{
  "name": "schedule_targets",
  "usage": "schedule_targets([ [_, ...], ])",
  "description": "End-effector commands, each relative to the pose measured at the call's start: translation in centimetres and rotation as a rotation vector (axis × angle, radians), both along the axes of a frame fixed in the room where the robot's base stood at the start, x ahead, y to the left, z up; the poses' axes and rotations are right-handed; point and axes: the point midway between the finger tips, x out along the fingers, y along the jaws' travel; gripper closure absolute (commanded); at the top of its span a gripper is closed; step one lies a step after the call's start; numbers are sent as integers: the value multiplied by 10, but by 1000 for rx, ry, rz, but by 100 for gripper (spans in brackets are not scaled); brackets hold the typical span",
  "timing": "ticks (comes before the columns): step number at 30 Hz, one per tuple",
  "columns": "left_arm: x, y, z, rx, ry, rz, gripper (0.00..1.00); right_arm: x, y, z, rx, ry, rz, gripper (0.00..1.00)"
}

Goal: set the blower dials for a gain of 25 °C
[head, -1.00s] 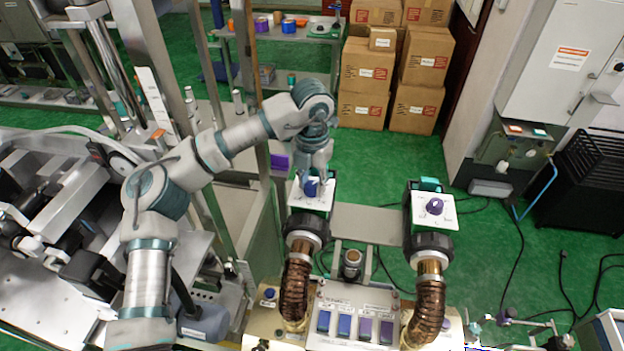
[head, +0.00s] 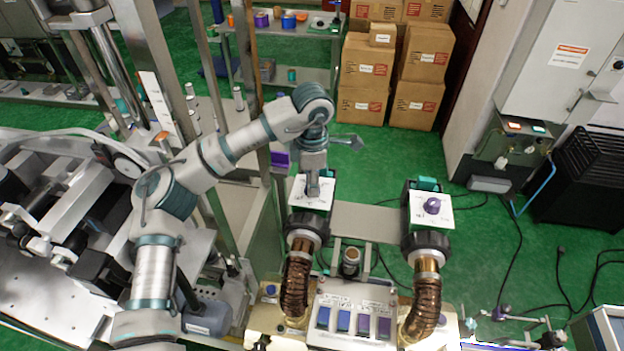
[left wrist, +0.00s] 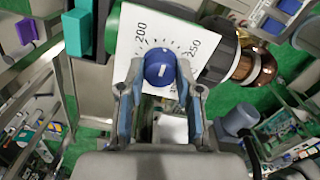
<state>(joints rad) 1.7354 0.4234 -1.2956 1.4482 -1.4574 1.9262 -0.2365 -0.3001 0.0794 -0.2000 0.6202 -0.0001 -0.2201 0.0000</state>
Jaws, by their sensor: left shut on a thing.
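The left blower's white dial plate (head: 299,190) sits on top of the left blower. Its blue knob (left wrist: 160,69) shows in the left wrist view with a short white pointer line, and the plate around it carries tick marks and the numbers 200 and 250. My left gripper (head: 313,186) reaches down onto this knob and hides it in the head view. In the left wrist view the left gripper's fingers (left wrist: 160,82) are closed around the knob. My right gripper is not in view.
A control box (head: 352,312) with blue and purple switches stands in front, between two ribbed copper hoses (head: 297,290). Cardboard boxes (head: 362,72) are stacked at the back.

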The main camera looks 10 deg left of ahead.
Motion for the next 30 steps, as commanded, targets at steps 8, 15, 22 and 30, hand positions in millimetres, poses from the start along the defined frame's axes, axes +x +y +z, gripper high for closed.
schedule_targets([
  [8, 1, 0, 3, -3, -9, -236, 100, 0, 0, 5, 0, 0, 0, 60],
  [15, 1, 0, 3, -2, -9, -393, 100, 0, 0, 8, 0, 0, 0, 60],
  [22, 1, 0, 3, -2, -9, -479, 100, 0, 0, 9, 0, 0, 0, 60],
  [30, 1, 0, 3, -2, -9, -510, 100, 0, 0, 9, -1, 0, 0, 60],
])
